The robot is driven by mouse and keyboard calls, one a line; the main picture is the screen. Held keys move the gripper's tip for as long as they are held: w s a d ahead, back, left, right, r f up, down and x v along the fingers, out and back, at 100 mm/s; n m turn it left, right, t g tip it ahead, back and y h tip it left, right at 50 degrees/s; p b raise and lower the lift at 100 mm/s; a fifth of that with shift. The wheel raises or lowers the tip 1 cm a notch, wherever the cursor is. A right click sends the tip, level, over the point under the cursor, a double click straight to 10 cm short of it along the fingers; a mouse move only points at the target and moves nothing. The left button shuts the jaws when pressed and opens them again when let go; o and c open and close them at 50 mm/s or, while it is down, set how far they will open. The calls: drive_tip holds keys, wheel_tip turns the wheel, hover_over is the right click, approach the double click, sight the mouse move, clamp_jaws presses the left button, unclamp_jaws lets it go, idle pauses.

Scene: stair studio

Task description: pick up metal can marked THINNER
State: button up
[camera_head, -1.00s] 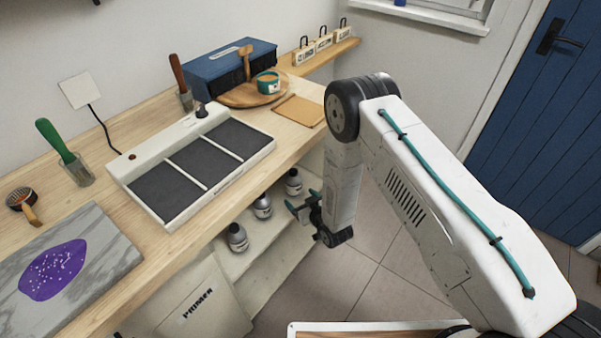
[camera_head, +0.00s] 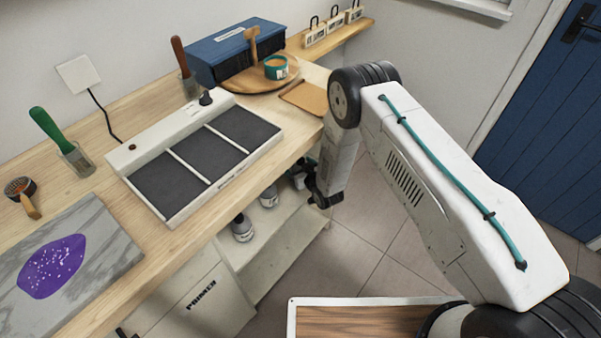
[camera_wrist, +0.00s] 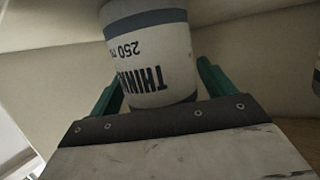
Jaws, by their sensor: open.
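The metal can marked THINNER (camera_wrist: 152,55) fills the top middle of the wrist view, white with a dark band and upside-down lettering "THINN" and "250 m". My gripper (camera_wrist: 160,88) is open, with one green finger on each side of the can. I cannot tell whether either finger touches it. In the head view my gripper (camera_head: 304,172) is at the far end of the shelf under the bench, partly under the bench edge. The can there is mostly hidden by the bench and my gripper.
Two more cans, a nearer one (camera_head: 242,228) and a middle one (camera_head: 269,197), stand on the low shelf (camera_head: 283,238). The wooden bench (camera_head: 270,172) overhangs them closely. Tiled floor (camera_head: 375,215) is open to the right.

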drive_tip(key=c, duration=1.3)
